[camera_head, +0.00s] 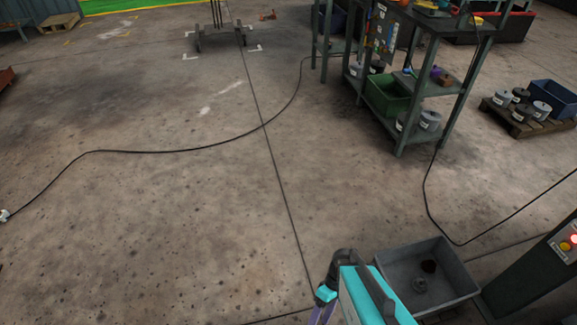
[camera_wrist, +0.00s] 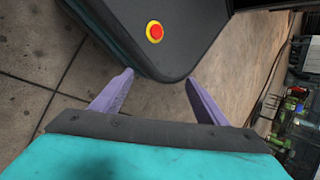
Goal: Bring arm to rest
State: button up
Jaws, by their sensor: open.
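My gripper (camera_wrist: 159,78) shows in the wrist view with its two purple fingers spread apart. Nothing is between the fingers, and they touch nothing that I can see. Beyond the fingertips is a dark rounded body with a red button on a yellow ring, which looks like my own base. In the head view, a teal and dark part of my arm (camera_head: 362,293) shows at the bottom edge, right of centre.
A grey bin (camera_head: 455,262) stands on the floor close right of my arm. A dark post with lit buttons (camera_head: 562,247) is at the right edge. A shelf rack (camera_head: 440,93) stands farther back. A black cable (camera_head: 190,150) crosses the floor. The left floor is mostly clear.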

jog(key=s+d+m+t+h, duration=0.1)
jog(key=d+m+h, duration=0.2)
jog(key=d+m, duration=0.3)
jog(key=shift+s+d+f+m+h, duration=0.2)
jog(key=shift+s+m+h, duration=0.1)
jog(key=shift+m, duration=1.1)
